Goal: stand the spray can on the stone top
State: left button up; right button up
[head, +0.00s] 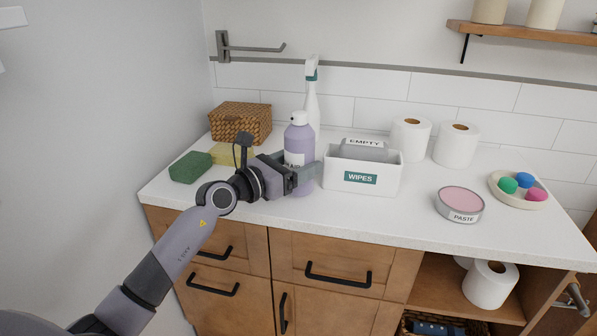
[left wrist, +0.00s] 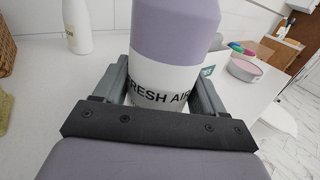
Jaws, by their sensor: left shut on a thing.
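The spray can (head: 299,138) is lavender with a white band that reads FRESH AIR, and it is upright near the middle of the white stone top (head: 250,208). My left gripper (head: 304,176) is shut around the lower part of the can. The left wrist view shows the can (left wrist: 177,28) between both fingers, with its lettering just above the gripper's dark front plate. The fingers partly hide the can's base, so I cannot tell whether it touches the stone top. My right gripper is not in view.
A white trigger bottle (head: 312,100) stands behind the can. A white WIPES box (head: 361,178) is close on its right. A wicker basket (head: 240,122), a yellow sponge (head: 222,154) and a green sponge (head: 190,167) are left. A PASTE tin (head: 460,203) is farther right.

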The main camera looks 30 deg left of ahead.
pick_arm(q)
jog(key=shift+f, duration=0.75)
jog(key=o, duration=1.2)
jog(key=shift+r, duration=0.15)
jog(key=shift+s+r, duration=0.1)
jog(key=b+v, duration=0.1)
jog(key=v, duration=1.1)
